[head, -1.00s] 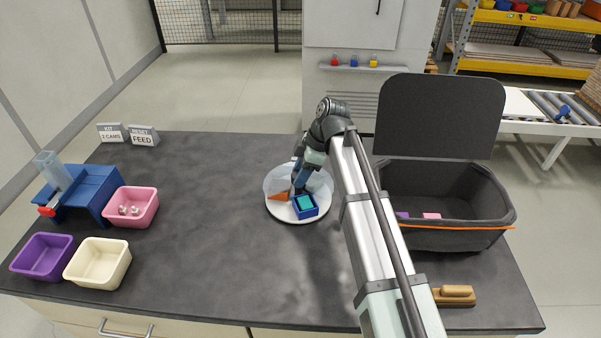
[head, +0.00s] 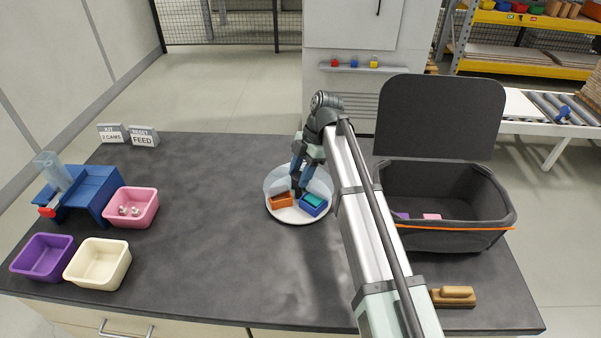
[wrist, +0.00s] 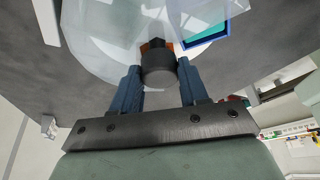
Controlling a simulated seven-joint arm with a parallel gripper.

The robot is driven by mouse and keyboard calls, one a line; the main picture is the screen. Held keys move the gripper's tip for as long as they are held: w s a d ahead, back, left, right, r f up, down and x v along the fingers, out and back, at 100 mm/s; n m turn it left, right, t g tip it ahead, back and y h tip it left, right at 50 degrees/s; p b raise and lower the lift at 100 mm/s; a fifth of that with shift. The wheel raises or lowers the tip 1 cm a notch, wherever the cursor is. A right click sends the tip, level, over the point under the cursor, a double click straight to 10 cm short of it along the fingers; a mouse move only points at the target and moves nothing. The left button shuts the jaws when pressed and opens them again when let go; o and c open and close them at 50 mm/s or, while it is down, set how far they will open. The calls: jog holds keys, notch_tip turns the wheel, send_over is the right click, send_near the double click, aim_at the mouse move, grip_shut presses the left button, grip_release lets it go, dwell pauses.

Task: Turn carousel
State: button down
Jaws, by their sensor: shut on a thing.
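The carousel (head: 297,219) is a round white turntable on the dark table, with pale translucent walls at its back. An orange bin (head: 281,200) sits on its front left and a blue bin with a teal inside (head: 314,204) on its front right. My gripper (head: 297,187) reaches down at the carousel's middle. In the wrist view, its two blue fingers (wrist: 159,76) are shut on a dark round knob (wrist: 158,60) at the carousel's centre. The blue bin also shows at the top of the wrist view (wrist: 207,30). My arm hides part of the table behind and right of the carousel.
An open black crate (head: 455,240) with a raised lid stands to the right, close to my arm. A wooden-handled brush (head: 455,293) lies in front of it. Pink (head: 131,207), purple (head: 42,257) and cream (head: 97,263) bins stand left. The table between is clear.

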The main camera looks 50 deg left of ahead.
jog(key=shift+a+n+h, duration=0.1)
jog(key=shift+n+h, duration=0.35)
jog(key=shift+n, duration=0.8)
jog(key=shift+a+n+h, duration=0.1)
jog(key=shift+n+h, duration=0.35)
jog(key=shift+n, duration=1.2)
jog(key=c, duration=0.6)
grip_release()
